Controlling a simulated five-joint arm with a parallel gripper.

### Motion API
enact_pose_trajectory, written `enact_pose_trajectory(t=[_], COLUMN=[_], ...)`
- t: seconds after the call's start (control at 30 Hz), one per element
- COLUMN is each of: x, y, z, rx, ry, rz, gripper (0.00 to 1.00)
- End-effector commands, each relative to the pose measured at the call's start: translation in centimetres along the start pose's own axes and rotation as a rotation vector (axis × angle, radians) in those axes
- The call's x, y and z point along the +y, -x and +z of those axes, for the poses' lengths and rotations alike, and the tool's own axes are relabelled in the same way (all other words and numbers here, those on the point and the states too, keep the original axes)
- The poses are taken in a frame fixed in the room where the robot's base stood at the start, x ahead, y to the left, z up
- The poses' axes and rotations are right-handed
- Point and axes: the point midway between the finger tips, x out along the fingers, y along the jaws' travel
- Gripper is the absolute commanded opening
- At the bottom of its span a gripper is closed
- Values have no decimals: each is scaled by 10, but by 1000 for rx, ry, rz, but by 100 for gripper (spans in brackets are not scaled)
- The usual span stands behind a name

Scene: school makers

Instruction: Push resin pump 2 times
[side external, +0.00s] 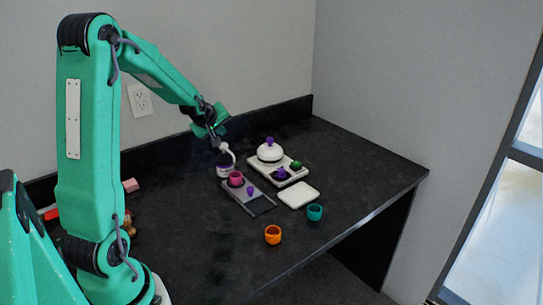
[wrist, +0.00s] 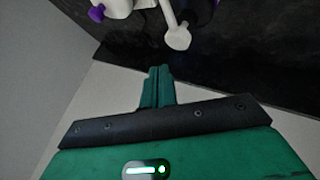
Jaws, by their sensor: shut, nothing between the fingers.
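The resin pump (side external: 227,152) is white with a curved spout, and it stands on a small bottle with a purple band near the back of the dark worktop. A white spoon-like part, apparently the pump's spout (wrist: 177,38), shows at the top of the wrist view. My gripper (side external: 214,141) is shut and empty beside the pump head, to its upper left in the side view. The closed fingers (wrist: 158,72) show in the wrist view, apart from the spout there. Whether they touch the pump head cannot be told.
A grey tray (side external: 264,207) holds a pink cup (side external: 236,179) and a small purple piece. Behind it, a white domed pot (side external: 270,151) stands on a white tray. A white square (side external: 298,195), a teal cup (side external: 315,212) and an orange cup (side external: 273,235) are nearer the front edge.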

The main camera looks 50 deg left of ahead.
Motion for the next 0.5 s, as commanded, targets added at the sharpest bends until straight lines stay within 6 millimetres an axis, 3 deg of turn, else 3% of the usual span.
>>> enact_pose_trajectory(t=[0.5], x=[20], y=[26], z=[-18], rx=[1], ry=[0], rz=[1], gripper=[0])
